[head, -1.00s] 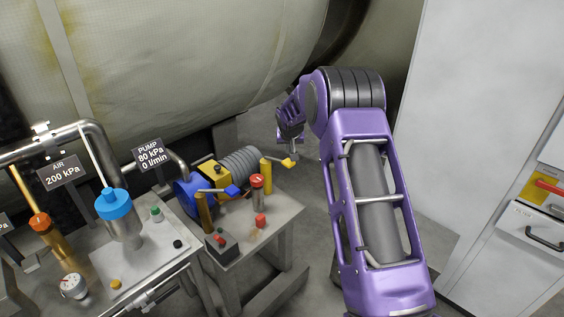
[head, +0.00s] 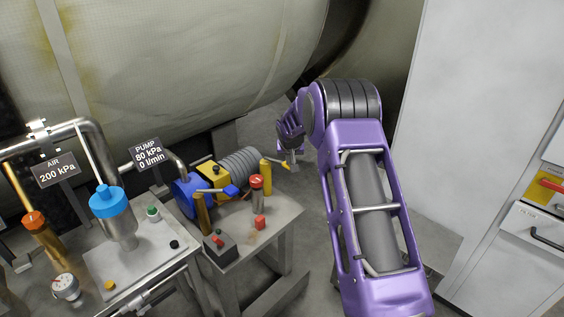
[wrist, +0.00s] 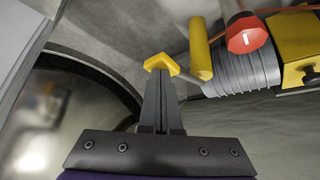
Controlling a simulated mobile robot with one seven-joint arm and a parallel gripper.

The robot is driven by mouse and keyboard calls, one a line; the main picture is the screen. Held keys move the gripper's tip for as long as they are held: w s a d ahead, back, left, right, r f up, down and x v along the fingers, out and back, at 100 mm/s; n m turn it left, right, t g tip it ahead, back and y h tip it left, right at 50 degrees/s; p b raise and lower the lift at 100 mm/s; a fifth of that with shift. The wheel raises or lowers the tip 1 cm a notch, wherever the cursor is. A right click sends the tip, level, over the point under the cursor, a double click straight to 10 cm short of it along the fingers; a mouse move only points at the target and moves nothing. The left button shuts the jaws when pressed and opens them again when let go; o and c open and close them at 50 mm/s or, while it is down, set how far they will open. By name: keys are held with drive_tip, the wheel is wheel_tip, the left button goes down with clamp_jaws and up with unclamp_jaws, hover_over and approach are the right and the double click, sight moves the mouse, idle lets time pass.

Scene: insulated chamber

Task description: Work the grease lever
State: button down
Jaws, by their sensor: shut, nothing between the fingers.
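A lever with a yellow handle (head: 286,166) sits on a yellow post (head: 265,175) at the right end of the pump bench; I read no grease label on it. My gripper (head: 293,163) is at the handle's outer end and partly covers it in the head view. In the wrist view, the shut fingers (wrist: 160,78) point at the yellow handle end (wrist: 161,63), which lies right at their tips. Nothing is held between them. I cannot tell whether they touch. The yellow post (wrist: 200,48) stands just right of the handle there.
A second lever with a blue handle (head: 231,190), a red-topped valve (head: 257,182) and a red button (head: 260,222) share the bench (head: 285,212). A large tank (head: 190,70) curves above. A pale cabinet (head: 455,120) stands at right.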

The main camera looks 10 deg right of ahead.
drive_tip(key=shift+f+b, duration=1.4)
drive_tip(key=shift+f, duration=0.5)
drive_tip(key=shift+r, duration=0.1)
drive_tip(key=shift+a+r+p, duration=0.1)
drive_tip(key=shift+r+p, duration=0.85)
drive_tip(key=shift+r, duration=1.05)
drive_tip(key=shift+f, duration=0.15)
drive_tip(key=shift+f+b, duration=1.6)
drive_tip(key=shift+f, duration=0.45)
drive_tip(key=shift+r, duration=0.1)
